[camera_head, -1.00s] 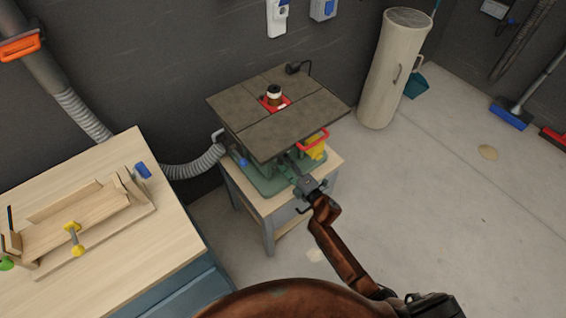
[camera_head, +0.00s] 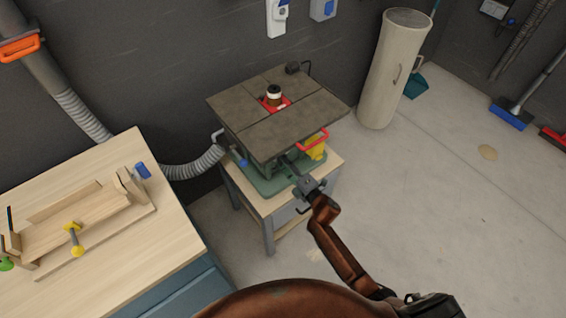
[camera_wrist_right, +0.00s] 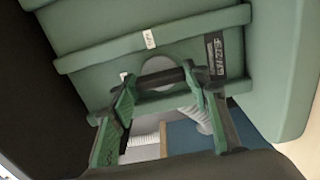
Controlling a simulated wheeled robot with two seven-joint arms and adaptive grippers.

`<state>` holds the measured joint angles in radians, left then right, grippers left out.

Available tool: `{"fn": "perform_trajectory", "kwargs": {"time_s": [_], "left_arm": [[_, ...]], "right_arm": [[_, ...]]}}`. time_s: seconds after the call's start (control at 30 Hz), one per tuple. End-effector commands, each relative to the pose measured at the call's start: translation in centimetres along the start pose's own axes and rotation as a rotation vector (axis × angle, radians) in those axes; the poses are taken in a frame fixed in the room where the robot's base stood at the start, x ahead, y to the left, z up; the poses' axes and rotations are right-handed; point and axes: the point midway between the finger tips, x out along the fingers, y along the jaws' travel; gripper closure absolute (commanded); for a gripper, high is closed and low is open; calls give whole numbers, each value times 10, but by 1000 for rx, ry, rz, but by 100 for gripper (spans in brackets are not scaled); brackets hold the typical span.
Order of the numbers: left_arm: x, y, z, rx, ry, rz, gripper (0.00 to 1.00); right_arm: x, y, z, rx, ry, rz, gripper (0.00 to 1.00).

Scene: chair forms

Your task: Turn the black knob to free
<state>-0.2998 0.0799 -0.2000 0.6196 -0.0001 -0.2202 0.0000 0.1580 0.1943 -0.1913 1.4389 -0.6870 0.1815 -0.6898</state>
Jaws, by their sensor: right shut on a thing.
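The black knob (camera_wrist_right: 160,78) shows in the right wrist view as a dark bar between my fingertips, in front of the green machine body (camera_wrist_right: 105,80). My right gripper (camera_wrist_right: 158,82) is shut on it, with one green-padded finger at each end. In the head view, my right gripper (camera_head: 290,165) reaches under the front edge of the grey machine table (camera_head: 285,130); the knob is hidden there. I see no readable free mark; the small plate (camera_wrist_right: 215,55) beside the knob is too blurred to read. My left gripper is not in view.
A red handle (camera_head: 312,139) and a yellow part (camera_head: 316,151) sit just right of my gripper. The machine stands on a small wooden bench (camera_head: 272,205). A grey hose (camera_head: 195,168) runs behind to the left.

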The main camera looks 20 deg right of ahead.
Motion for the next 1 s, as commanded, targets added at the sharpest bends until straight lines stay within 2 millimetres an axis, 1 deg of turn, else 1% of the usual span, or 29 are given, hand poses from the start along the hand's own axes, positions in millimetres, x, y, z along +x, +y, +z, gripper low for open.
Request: {"fn": "perform_trajectory", "kwargs": {"time_s": [0.17, 0.37, 0.57, 1.0], "left_arm": [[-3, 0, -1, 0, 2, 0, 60], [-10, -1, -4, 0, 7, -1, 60], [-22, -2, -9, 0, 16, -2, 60], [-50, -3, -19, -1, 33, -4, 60]], "right_arm": [[0, 0, 0, 29, -1, -1, 81], [0, 2, 0, 125, -1, -1, 81], [0, 3, 0, 289, -1, -1, 81], [0, 3, 0, 707, -1, -1, 81]]}}
